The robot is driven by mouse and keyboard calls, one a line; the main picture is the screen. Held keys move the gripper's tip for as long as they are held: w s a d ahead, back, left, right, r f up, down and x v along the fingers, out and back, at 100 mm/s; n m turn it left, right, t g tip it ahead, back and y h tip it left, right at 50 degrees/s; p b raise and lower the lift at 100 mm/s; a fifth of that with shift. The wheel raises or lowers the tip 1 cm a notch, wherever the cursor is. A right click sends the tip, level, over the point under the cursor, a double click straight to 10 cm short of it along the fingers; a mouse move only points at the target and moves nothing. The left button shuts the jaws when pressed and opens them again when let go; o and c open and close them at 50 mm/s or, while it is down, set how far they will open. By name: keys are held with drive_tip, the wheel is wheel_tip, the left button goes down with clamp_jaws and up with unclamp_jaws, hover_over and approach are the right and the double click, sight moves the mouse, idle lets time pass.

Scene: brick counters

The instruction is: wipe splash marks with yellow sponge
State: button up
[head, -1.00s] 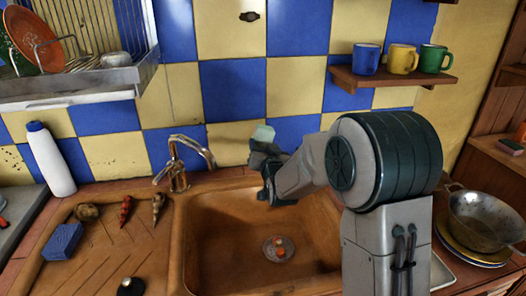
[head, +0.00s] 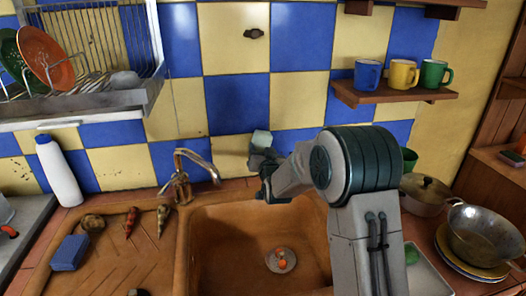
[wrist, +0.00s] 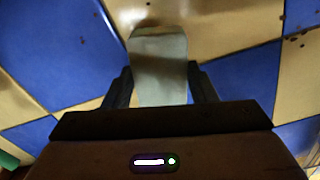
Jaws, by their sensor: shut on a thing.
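My gripper (wrist: 160,90) is shut on a pale grey-green block (wrist: 160,55), which looks like a sponge but not clearly yellow. In the head view the block (head: 261,139) sticks up from my gripper (head: 262,160) in front of the tiled wall behind the sink. I cannot tell whether it touches the tiles. Small dark splash marks (wrist: 148,21) show on a cream tile just beyond the block, with more marks (wrist: 302,34) at the upper right of the wrist view. Faint specks (head: 12,163) also dot the wall at far left in the head view.
A faucet (head: 185,175) stands left of my gripper, behind the brown sink (head: 225,235). A blue sponge (head: 69,252) lies on the drainboard. A mug shelf (head: 390,94) and dish rack (head: 85,105) hang on the wall. A white bottle (head: 60,172) stands at left.

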drive_tip(key=shift+w+a+b, duration=0.2)
drive_tip(key=shift+w+b, duration=0.2)
drive_tip(key=shift+w, duration=0.6)
idle(0.4)
drive_tip(key=shift+w+d+f+b, duration=0.1)
drive_tip(key=shift+d+b, duration=0.35)
drive_tip(key=shift+d, duration=0.05)
drive_tip(key=d+b, duration=0.1)
drive_tip(key=d, duration=0.2)
drive_tip(key=shift+w+b, duration=0.2)
drive_tip(key=shift+b, duration=0.15)
drive_tip(key=shift+w+b, duration=0.1)
drive_tip(key=shift+b, duration=0.4)
drive_tip(key=shift+a, duration=0.15)
drive_tip(key=shift+s+a+r+b, duration=0.2)
drive_tip(key=shift+a+b, duration=0.3)
drive_tip(key=shift+a, duration=0.5)
drive_tip(key=shift+s+a+r+b, duration=0.15)
drive_tip(key=shift+a+b, duration=0.35)
drive_tip(key=shift+a, duration=0.45)
drive_tip(key=shift+f, duration=0.1)
